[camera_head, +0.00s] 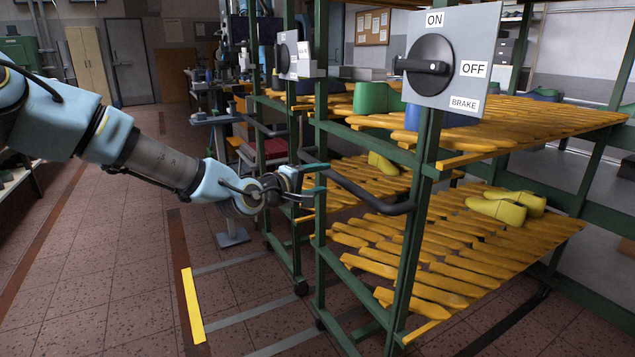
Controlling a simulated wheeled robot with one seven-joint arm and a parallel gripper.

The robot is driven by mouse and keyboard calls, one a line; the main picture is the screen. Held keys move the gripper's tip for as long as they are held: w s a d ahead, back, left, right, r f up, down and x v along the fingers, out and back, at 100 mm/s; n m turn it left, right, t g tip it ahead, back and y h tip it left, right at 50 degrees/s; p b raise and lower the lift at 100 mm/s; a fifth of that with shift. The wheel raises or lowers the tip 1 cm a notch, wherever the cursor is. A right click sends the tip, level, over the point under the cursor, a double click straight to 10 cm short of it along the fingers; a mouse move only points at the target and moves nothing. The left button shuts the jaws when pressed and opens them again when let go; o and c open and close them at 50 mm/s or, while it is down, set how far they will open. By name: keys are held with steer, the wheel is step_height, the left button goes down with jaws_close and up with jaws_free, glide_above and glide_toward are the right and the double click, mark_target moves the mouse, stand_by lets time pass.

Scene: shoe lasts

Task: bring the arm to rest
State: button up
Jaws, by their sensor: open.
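My gripper (318,180) is at the middle of the view, at the end of my light-blue and grey arm, which reaches in from the left. Its two fingers are apart and point right, toward the green rack post and the dark handle bar (360,190). Nothing shows between the fingers. I cannot tell whether they touch the post or handle. A green-framed rack (424,200) has yellow slatted shelves. Yellow shoe lasts (497,209) lie on the lower shelf, and another yellow last (383,164) sits farther back. A green last (370,98) stands on the upper shelf.
A grey switch panel (451,55) with a black knob and ON, OFF and BRAKE labels is fixed on the near rack post. A second rack and a small grey stand (232,238) are behind my gripper. The tiled floor at left is open, with a yellow strip (193,306).

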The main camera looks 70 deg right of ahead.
steer(key=shift+w+a, duration=0.1)
steer(key=shift+a, duration=0.3)
